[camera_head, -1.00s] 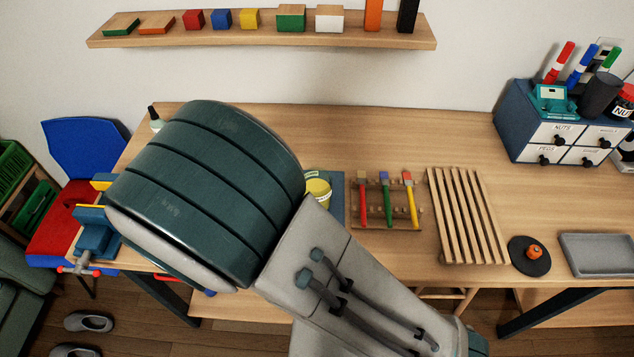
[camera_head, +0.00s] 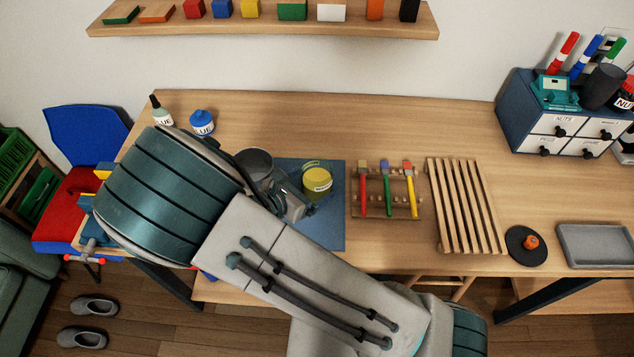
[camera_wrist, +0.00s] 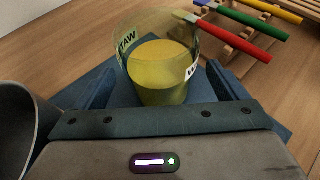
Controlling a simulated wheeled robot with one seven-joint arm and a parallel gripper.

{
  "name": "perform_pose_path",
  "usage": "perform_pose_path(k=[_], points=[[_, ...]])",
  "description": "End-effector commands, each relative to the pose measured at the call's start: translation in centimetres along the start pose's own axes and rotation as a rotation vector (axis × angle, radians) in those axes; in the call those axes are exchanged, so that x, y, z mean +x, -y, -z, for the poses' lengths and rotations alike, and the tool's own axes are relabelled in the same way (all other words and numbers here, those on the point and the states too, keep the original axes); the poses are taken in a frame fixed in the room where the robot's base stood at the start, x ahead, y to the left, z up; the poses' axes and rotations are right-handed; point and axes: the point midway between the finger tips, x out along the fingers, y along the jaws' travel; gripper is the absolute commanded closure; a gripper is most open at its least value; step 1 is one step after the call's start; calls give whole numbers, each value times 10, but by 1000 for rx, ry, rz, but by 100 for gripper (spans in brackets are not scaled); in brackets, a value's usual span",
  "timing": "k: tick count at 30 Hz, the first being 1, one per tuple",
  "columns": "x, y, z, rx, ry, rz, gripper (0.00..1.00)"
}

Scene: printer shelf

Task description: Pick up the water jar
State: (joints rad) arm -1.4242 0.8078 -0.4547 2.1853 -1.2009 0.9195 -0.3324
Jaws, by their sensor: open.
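The water jar (camera_wrist: 161,70) is a clear jar with yellow liquid and dark lettering. In the wrist view it stands upright between the two fingers of my gripper (camera_wrist: 163,88), which are open and spread to either side of it. I cannot tell whether either finger touches it. In the head view the jar (camera_head: 317,180) stands on a blue mat (camera_head: 325,232), and my gripper (camera_head: 290,198) is just left of it, partly hidden by my arm.
A dark grey cup (camera_head: 255,168) stands close left of the jar; it also shows in the wrist view (camera_wrist: 14,125). A rack with several brushes (camera_head: 388,190) lies to the right, then a slatted wooden rack (camera_head: 466,205).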

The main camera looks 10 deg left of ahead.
Motion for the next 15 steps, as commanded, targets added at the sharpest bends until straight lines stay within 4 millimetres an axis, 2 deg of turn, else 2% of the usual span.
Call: perform_pose_path(k=[3, 6, 14, 15], points=[[20, 1, -1, -1, 2, 4, 8], [29, 0, -1, -1, 2, 2, 8], [33, 0, 0, 1, -1, 1, 8], [33, 0, 0, 1, -1, 1, 13]])
